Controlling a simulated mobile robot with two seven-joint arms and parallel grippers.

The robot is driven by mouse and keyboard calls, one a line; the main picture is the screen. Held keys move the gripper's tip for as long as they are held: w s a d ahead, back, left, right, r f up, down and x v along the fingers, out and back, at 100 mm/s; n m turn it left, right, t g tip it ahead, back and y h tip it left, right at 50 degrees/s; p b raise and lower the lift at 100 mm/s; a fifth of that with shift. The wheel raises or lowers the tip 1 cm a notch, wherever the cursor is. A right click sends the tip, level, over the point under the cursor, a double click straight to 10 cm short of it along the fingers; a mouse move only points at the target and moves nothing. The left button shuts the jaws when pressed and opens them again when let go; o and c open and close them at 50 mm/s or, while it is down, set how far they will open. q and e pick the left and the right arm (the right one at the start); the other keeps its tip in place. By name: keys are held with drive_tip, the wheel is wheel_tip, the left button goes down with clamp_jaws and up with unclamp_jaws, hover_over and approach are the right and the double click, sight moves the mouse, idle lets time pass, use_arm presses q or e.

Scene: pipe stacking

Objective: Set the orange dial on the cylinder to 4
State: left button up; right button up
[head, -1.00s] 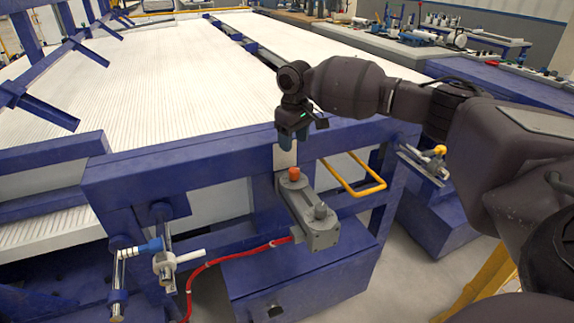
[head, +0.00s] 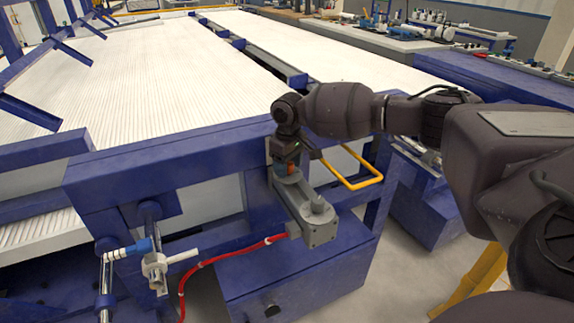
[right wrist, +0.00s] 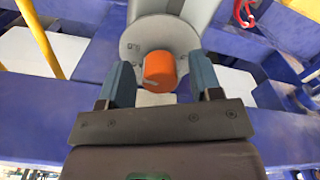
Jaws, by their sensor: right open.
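The orange dial (right wrist: 160,72) sits on the round end of the grey cylinder (head: 307,212), which is mounted on the blue frame. In the head view only a sliver of the dial (head: 291,169) shows below my gripper. My right gripper (right wrist: 164,85) is open, with one blue-grey finger on each side of the dial. In the right wrist view gaps seem to show between the fingers and the dial. In the head view the right gripper (head: 288,165) is right over the dial end. Small marks show on the grey face around the dial, too small to read. My left gripper is out of view.
A yellow handle (head: 355,180) sticks out of the frame to the right of the cylinder. A red hose (head: 225,258) runs from the cylinder's lower end to the left. The blue beam (head: 190,155) lies close behind my gripper. White fittings (head: 160,265) stand at the lower left.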

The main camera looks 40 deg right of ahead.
drive_tip(key=c, duration=0.8)
drive_tip(key=shift+c, duration=0.7)
drive_tip(key=shift+r, duration=0.1)
drive_tip(key=shift+r+n+p, duration=0.1)
drive_tip(key=shift+n+p, duration=0.3)
drive_tip(key=shift+n, duration=0.3)
drive_tip(key=shift+n+p, duration=0.45)
drive_tip(key=shift+n, duration=0.75)
drive_tip(key=n, duration=0.3)
drive_tip(key=shift+p, duration=0.4)
drive_tip(key=shift+n, duration=1.4)
drive_tip(key=shift+f+n, duration=0.2)
drive_tip(key=shift+n, duration=0.1)
